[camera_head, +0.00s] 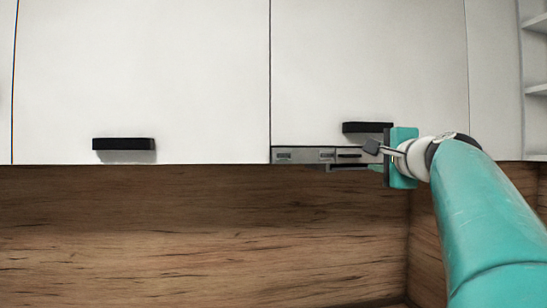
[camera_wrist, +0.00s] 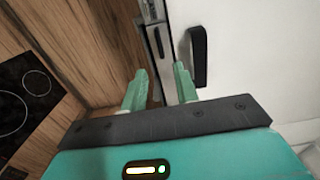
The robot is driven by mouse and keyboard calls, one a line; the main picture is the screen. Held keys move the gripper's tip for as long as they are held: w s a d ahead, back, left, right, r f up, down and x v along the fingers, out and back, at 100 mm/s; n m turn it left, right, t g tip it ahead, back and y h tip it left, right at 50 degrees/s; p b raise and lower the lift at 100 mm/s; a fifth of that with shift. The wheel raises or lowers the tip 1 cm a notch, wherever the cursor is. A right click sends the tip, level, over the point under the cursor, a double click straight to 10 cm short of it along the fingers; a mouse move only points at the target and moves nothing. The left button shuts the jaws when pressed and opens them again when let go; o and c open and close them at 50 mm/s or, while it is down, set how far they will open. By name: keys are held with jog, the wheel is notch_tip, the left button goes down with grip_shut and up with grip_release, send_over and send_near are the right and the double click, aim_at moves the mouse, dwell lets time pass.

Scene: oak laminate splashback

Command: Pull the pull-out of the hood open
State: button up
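The hood's pull-out (camera_head: 300,156) is a thin grey metal strip with small panels along the bottom edge of the right white cabinet. It looks flush with the cabinet front. In the wrist view the strip (camera_wrist: 154,30) runs ahead of the fingers. My gripper (camera_head: 350,164) is at the right part of the strip, partly hidden by its own teal body.
A black cabinet handle (camera_head: 367,127) sits just above the strip, close to one finger in the wrist view (camera_wrist: 198,57). Another black handle (camera_head: 124,144) is on the left cabinet. The wooden splashback (camera_head: 180,230) is below. A black cooktop (camera_wrist: 28,95) shows in the wrist view.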

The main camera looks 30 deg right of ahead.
aim_at(352, 156)
jog(key=x, duration=1.1)
jog(key=shift+a, duration=0.25)
grip_shut()
